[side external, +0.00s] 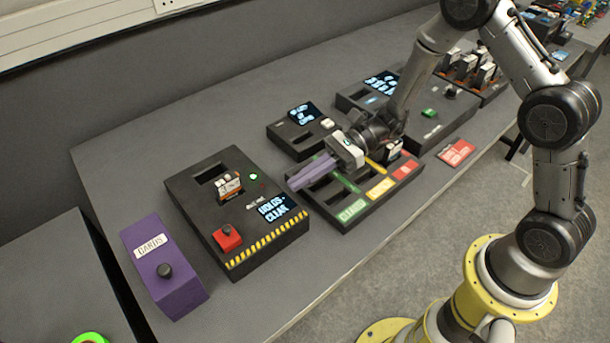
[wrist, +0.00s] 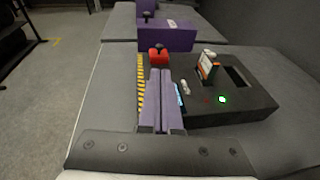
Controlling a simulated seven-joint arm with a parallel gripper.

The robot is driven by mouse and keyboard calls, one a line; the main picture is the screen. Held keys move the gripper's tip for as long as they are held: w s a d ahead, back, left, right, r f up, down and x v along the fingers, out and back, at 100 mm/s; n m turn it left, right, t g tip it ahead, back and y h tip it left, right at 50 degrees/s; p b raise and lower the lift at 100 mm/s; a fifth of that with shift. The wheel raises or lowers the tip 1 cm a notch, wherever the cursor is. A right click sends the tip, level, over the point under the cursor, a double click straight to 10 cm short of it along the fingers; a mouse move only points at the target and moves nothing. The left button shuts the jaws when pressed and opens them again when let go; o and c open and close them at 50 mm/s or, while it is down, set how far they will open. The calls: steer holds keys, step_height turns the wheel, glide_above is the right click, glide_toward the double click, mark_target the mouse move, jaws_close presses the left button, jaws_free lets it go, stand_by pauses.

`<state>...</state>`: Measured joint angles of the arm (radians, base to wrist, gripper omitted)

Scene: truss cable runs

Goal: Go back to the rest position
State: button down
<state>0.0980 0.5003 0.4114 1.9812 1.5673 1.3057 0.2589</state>
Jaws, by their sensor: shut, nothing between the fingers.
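My gripper (side external: 312,172) has purple fingers and is shut with nothing between them. In the side external view it hangs above the left part of a black tray with green, yellow and red labelled lanes (side external: 374,192). In the wrist view the closed fingers (wrist: 162,104) point toward the black box with a red button (wrist: 232,108). That box (side external: 272,247) stands left of my gripper in the side view, apart from it. It has a lit green light, a display and a slot with a small cartridge standing in it.
A purple box labelled CARDS (side external: 182,282) stands at the table's front left. Black boxes with displays (side external: 290,140) stand behind the tray. A red card (side external: 456,152) lies on the table to the right. The grey table (side external: 130,160) is clear at the back left.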

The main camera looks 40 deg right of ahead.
step_height(320, 180, up, 11)
steer(key=s+n, duration=0.3)
steer(key=n, duration=0.1)
steer(key=s+r+n+g+h, duration=0.2)
steer(key=s+r+n+h, duration=0.1)
steer(key=s+r+n, duration=0.4)
steer(key=s+d+f+n+t+h, duration=0.2)
steer(key=s+d+n+h, duration=0.35)
steer(key=s+d, duration=0.4)
steer(key=s+d+f+n+t+h, duration=0.1)
steer(key=s+d+n+t+h, duration=0.1)
steer(key=d+h, duration=0.4)
steer(key=shift+s+d+n+t, duration=0.25)
steer(key=shift+d+n+t, duration=0.4)
steer(key=shift+d, duration=0.5)
